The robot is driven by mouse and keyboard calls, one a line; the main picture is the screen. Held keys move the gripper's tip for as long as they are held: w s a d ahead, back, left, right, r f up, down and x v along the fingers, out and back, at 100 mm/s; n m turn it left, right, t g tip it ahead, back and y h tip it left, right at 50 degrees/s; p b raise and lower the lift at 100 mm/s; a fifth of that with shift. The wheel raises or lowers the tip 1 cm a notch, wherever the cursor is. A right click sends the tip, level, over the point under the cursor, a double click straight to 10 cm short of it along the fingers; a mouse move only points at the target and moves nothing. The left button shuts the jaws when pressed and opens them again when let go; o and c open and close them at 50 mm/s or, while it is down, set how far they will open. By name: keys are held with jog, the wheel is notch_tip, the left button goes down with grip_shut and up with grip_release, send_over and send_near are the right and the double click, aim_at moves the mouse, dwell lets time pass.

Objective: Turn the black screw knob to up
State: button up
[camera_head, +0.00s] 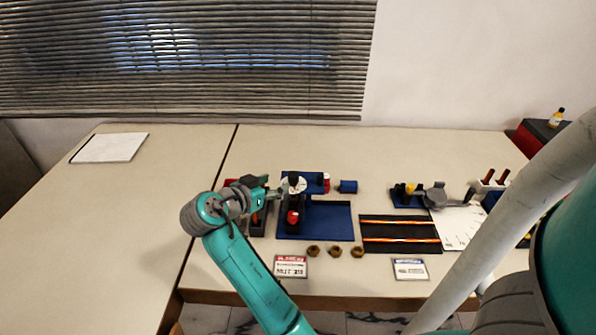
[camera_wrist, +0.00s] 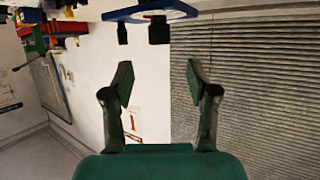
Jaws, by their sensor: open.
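The gauge rig has a blue base (camera_head: 330,222), a white round dial (camera_head: 300,187) and a black knob (camera_head: 293,177) at the dial in the head view. A red part (camera_head: 292,217) sits lower on the rig. In the wrist view, the blue-rimmed dial (camera_wrist: 182,9) is at the top edge, with a larger black knob (camera_wrist: 158,31) and a smaller black piece (camera_wrist: 122,34) sticking out of it. I cannot tell which way the knob points. My gripper (camera_head: 277,193) is just left of the dial. Its fingers (camera_wrist: 159,82) are open and empty, apart from the knob.
Several brown nuts (camera_head: 334,251) and a label card (camera_head: 291,267) lie in front of the rig. A dark striped mat (camera_head: 400,232) lies to its right, with a grey gauge (camera_head: 436,197) behind. The left table is clear except for a white sheet (camera_head: 109,147).

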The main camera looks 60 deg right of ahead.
aim_at(290, 177)
jog(key=x, duration=1)
jog(key=shift+d, duration=0.15)
grip_shut()
